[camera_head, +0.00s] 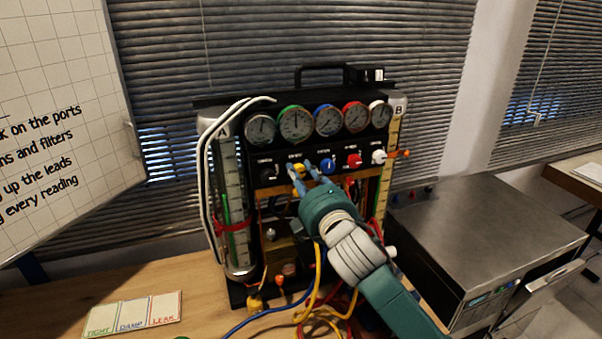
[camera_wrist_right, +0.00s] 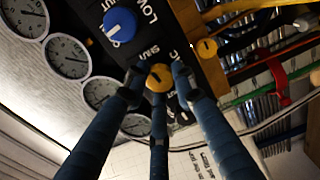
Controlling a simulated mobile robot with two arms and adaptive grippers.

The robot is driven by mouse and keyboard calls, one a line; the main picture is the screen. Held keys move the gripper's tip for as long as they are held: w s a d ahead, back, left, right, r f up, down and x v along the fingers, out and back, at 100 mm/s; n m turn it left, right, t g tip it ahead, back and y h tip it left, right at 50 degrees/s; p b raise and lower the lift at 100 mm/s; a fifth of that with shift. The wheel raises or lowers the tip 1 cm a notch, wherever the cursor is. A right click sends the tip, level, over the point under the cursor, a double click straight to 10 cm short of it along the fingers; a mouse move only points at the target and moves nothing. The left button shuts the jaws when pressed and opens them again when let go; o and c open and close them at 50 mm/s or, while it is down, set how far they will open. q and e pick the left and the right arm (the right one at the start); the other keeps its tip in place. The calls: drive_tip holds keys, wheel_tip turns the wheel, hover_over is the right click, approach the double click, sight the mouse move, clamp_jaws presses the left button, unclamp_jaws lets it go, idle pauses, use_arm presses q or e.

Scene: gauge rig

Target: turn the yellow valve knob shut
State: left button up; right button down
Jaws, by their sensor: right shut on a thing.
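The yellow valve knob (camera_head: 298,171) is on the black front panel of the gauge rig (camera_head: 259,171), between a black knob on its left and the blue knob (camera_head: 327,166) on its right. My right gripper (camera_head: 304,174) is at the yellow knob, its blue fingers partly covering it. In the right wrist view the fingers stand around the yellow knob (camera_wrist_right: 159,78), and my right gripper (camera_wrist_right: 158,85) is shut on it. The blue knob (camera_wrist_right: 119,25) shows clear of the fingers there. My left gripper is not in view.
Red (camera_head: 354,160) and white (camera_head: 378,157) knobs sit further right on the panel, below a row of gauges (camera_head: 295,124). Blue, yellow and red hoses (camera_head: 316,282) hang to the table. A card (camera_head: 134,315) lies front left. A grey metal cabinet (camera_head: 480,225) stands at right.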

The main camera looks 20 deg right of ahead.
drive_tip(key=shift+m, duration=0.7)
drive_tip(key=c, duration=1.4)
unclamp_jaws()
drive_tip(key=s, duration=1.2)
drive_tip(key=shift+d, duration=0.25)
